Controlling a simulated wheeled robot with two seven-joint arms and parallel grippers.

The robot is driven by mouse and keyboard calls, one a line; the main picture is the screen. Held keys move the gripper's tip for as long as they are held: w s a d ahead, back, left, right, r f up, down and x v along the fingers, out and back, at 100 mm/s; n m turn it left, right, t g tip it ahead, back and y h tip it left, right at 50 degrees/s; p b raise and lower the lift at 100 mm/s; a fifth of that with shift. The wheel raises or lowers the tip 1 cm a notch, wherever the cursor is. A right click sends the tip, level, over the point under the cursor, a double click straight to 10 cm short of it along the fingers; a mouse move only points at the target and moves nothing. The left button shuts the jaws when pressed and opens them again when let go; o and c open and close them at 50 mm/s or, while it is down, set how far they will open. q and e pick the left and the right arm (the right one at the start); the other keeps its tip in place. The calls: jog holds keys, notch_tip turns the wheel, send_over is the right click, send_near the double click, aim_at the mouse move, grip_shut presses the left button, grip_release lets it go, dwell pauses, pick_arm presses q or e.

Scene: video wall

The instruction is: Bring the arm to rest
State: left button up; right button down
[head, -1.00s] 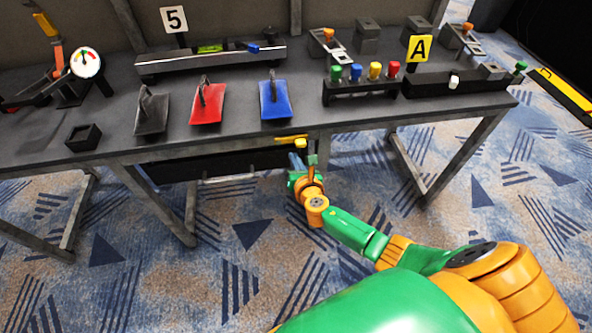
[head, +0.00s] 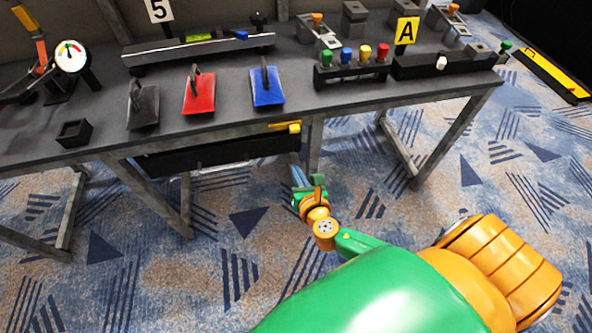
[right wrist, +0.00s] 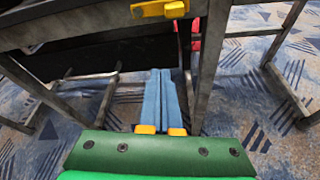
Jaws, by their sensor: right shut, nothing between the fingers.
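My right gripper (head: 295,168) is below the table's front edge, in front of a table leg and clear of the tabletop. Its two blue fingers lie side by side in the right wrist view (right wrist: 163,95), shut with nothing between them. They point toward the space under the table. My left gripper is in neither view.
The grey table (head: 215,125) carries blue (head: 267,86), red (head: 199,92) and black (head: 143,106) handled plates, a gauge (head: 71,56) and several coloured knobs. A dark drawer (head: 215,157) hangs beneath. The patterned carpet (head: 215,255) in front is clear.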

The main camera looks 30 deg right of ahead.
jog(key=s+d+f+m+g+p, duration=0.2)
jog(key=s+f+m+g+p, duration=0.35)
jog(key=s+f+m, duration=0.4)
pick_arm(q)
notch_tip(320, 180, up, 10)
jog(key=p, duration=0.4)
pick_arm(e)
jog(key=s+a+f+m+g+y, duration=0.1)
jog(key=s+a+f+m+g, duration=0.1)
jog(key=s+m, duration=0.7)
jog(key=s+a+f+m+g+y, duration=0.1)
jog(key=s+f+m+g, duration=0.4)
jog(key=s+m, duration=0.5)
jog(key=s+a, duration=0.1)
jog(key=s, duration=0.4)
jog(key=shift+s+a+f+y, duration=0.15)
jog(key=shift+s+y, duration=0.1)
jog(key=shift+y, duration=0.15)
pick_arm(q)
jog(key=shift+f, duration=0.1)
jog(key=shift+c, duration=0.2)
pick_arm(e)
jog(key=shift+g, duration=0.25)
